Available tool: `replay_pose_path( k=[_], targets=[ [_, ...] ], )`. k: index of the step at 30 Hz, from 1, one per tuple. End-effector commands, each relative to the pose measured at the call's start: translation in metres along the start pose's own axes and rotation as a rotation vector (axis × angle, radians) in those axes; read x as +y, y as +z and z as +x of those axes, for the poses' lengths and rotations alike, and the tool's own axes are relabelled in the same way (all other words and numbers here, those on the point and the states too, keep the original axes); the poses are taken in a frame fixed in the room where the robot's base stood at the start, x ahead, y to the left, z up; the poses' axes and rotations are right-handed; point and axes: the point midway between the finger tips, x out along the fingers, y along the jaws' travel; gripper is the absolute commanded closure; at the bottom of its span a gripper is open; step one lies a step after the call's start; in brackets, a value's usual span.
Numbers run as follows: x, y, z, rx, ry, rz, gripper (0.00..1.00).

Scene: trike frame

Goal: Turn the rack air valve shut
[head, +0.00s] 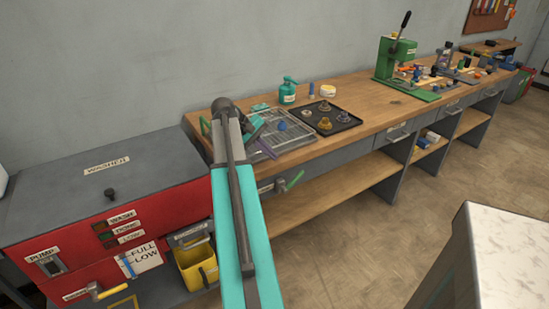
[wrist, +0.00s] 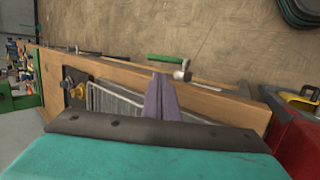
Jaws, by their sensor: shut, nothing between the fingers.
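The rack air valve is a grey metal body with a green lever (head: 293,180) on the front face of the bench, below the wire rack. Its lever slants up to the right in the head view. In the wrist view the green lever (wrist: 164,60) lies roughly level beyond the bench edge, with the metal body (wrist: 183,72) at its right end. My gripper (head: 268,150) has purple fingers, held together and empty, over the rack. In the wrist view my gripper (wrist: 158,80) points toward the valve; whether the fingertips touch it I cannot tell.
The wire rack (head: 290,139) and a black tray (head: 345,122) with several small parts lie on the wooden bench. A teal can (head: 288,92) stands behind. The red washer (head: 35,236), with a yellow-handled valve (head: 108,292), stands left. Floor in front is clear.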

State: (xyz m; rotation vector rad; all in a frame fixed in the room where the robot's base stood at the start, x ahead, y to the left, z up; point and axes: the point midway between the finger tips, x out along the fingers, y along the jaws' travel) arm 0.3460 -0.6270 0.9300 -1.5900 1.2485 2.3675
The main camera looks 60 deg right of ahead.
Motion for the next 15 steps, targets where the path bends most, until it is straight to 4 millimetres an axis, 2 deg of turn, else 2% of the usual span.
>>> replay_pose_path(
  k=[15],
  targets=[
    [0.001,0.001,0.067,-0.003,-0.001,0.001,1.00]
  ],
)
